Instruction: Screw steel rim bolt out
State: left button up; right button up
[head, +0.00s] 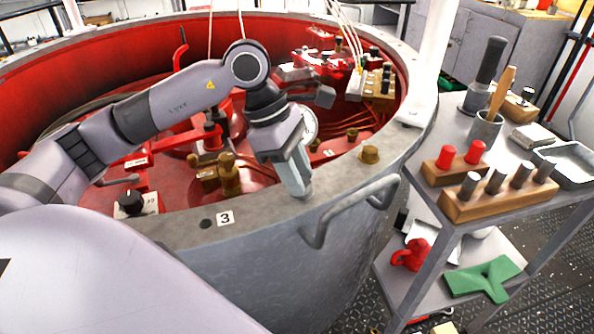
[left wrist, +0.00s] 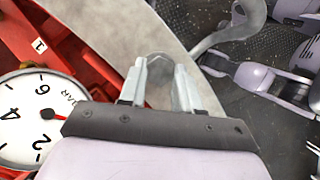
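My left gripper (head: 299,188) points down at the drum's grey rim (head: 262,220), just right of the number 3 label (head: 225,217). In the left wrist view its two pale fingers (left wrist: 160,85) stand a bolt's width apart, with the grey steel rim bolt (left wrist: 159,67) between their tips. They look shut on its head. In the head view the fingers hide this bolt. A lilac and grey part, probably of my right arm, shows at the right of the left wrist view; its gripper is too small to read.
A brass-coloured bolt (head: 370,153) stands on the rim to the right. A curved handle (head: 345,210) juts from the drum's outside. A dark hole (head: 207,224) is in the rim. A cart at right bears a wooden block (head: 472,206) with steel pegs. A gauge (left wrist: 32,115) lies inside the drum.

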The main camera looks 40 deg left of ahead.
pick_arm(q)
jog(key=c, duration=0.3)
jog(key=shift+f+n+b, duration=0.1)
jog(key=shift+n+b, duration=0.3)
jog(key=shift+n+t, duration=0.3)
jog(key=shift+n, duration=0.2)
jog(key=o, duration=1)
jog(key=v, duration=0.7)
jog(key=shift+r, duration=0.25)
jog(key=shift+d, duration=0.1)
